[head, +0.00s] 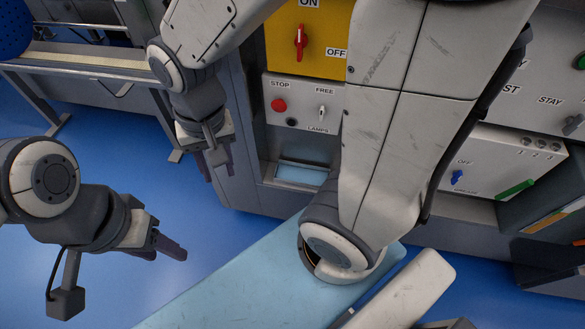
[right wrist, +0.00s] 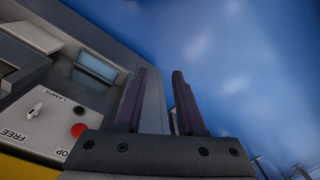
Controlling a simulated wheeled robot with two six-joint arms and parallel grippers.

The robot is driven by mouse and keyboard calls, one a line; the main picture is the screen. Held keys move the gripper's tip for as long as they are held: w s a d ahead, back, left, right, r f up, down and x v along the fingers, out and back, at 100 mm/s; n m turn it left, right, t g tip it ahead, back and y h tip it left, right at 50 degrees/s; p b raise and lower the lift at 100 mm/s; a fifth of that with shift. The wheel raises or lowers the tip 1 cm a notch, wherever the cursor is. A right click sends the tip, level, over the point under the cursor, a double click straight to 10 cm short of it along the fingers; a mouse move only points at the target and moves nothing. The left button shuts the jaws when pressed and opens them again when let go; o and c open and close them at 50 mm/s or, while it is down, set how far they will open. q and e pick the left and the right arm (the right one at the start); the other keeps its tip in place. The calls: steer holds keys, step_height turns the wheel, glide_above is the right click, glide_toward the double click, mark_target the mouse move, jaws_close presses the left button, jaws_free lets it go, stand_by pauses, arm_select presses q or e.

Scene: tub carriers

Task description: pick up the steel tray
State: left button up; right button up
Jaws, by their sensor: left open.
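I cannot make out a steel tray for certain in either view. My left gripper (head: 172,250) is open at the lower left of the head view, over the blue floor, with nothing seen between its fingers. My right gripper (head: 218,172) hangs beside the front of the grey machine, left of its recess. In the right wrist view its two dark fingers (right wrist: 160,72) stand apart with only background between them. My own arm hides part of the machine in the head view.
The machine has a yellow switch panel (head: 315,40), a white STOP/FREE panel (head: 302,104) and a recess with a pale blue pane (head: 301,174). A white switch panel (head: 490,165) and dark bin (head: 545,262) are right. A bench (head: 90,62) stands far left.

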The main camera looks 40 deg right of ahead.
steer(key=w+d+f+m+b, duration=0.2)
steer(key=d+f+m+b, duration=0.5)
steer(key=f, duration=0.4)
steer(key=w+d+f+m+b, duration=0.3)
steer(key=d+f+m+b, duration=0.3)
steer(key=d+f+m, duration=0.3)
steer(key=w+d+f+m+b, duration=0.3)
steer(key=d+f+m+b, duration=0.4)
steer(key=f, duration=0.6)
steer(key=shift+d+m+h+b, duration=0.3)
steer(key=shift+d+m, duration=0.4)
steer(key=shift+d, duration=0.7)
steer(key=b, duration=0.2)
glide_above(300, 184)
steer(key=f, duration=0.5)
steer(key=shift+w+a, duration=0.1)
steer(key=shift+w, duration=0.15)
step_height(300, 184, down, 5)
steer(key=b, duration=0.3)
steer(key=shift+s+f, duration=0.1)
steer(key=shift+s, duration=0.05)
arm_select(q)
step_height(300, 184, down, 29)
steer(key=shift+d, duration=0.15)
arm_select(e)
jaws_close()
